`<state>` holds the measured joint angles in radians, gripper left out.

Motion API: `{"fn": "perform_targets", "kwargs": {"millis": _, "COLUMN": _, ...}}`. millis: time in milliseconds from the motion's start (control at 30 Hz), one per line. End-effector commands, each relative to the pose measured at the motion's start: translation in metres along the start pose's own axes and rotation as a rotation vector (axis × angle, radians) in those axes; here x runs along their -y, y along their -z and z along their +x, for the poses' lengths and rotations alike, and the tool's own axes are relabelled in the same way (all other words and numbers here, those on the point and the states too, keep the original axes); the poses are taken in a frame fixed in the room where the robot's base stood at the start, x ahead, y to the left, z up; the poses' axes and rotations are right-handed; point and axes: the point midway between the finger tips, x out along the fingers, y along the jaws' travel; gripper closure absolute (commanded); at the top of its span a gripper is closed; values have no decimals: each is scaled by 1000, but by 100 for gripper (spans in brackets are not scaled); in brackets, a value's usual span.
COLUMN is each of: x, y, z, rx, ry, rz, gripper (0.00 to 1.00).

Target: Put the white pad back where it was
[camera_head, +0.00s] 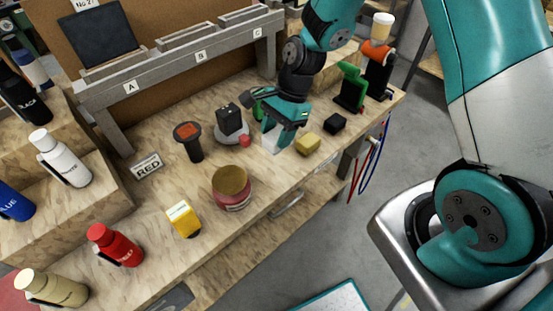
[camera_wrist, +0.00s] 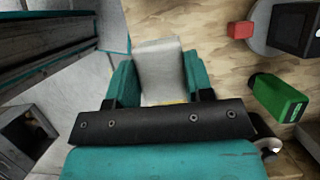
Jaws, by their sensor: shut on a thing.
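The white pad (camera_wrist: 158,68) is a pale, flat block in the wrist view. It is held between the two teal fingers of my gripper (camera_wrist: 160,82), which press on its left and right sides. In the head view my gripper (camera_head: 272,136) is over the right part of the wooden bench (camera_head: 268,185), pointing down. The white pad (camera_head: 270,143) shows there as a small pale patch by the fingers. Its lower edge is close to the bench top; I cannot tell whether it touches.
A red cube (camera_head: 245,141) and a black box (camera_head: 230,119) on a round grey base are left. A green object (camera_head: 351,88) stands behind right. Bare wood lies in front.

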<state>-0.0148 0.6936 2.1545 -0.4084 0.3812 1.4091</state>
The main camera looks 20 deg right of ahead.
Motion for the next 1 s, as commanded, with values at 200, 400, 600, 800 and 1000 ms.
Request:
{"fn": "perform_targets", "kwargs": {"millis": 200, "x": -1, "y": 20, "z": 48, "rx": 0, "ry": -3, "rz": 2, "gripper": 72}}
{"fn": "perform_targets", "kwargs": {"millis": 400, "x": 0, "y": 28, "z": 65, "rx": -1, "ry": 0, "rz": 0, "gripper": 72}}
{"fn": "perform_targets", "kwargs": {"millis": 600, "x": 0, "y": 38, "z": 91, "rx": 0, "ry": 0, "rz": 1, "gripper": 72}}
{"fn": "perform_targets", "kwargs": {"millis": 800, "x": 0, "y": 41, "z": 98, "rx": -1, "ry": 3, "rz": -1, "gripper": 72}}
{"fn": "perform_targets", "kwargs": {"millis": 1000, "x": 0, "y": 41, "z": 98, "rx": -1, "ry": 2, "rz": 0, "gripper": 34}}
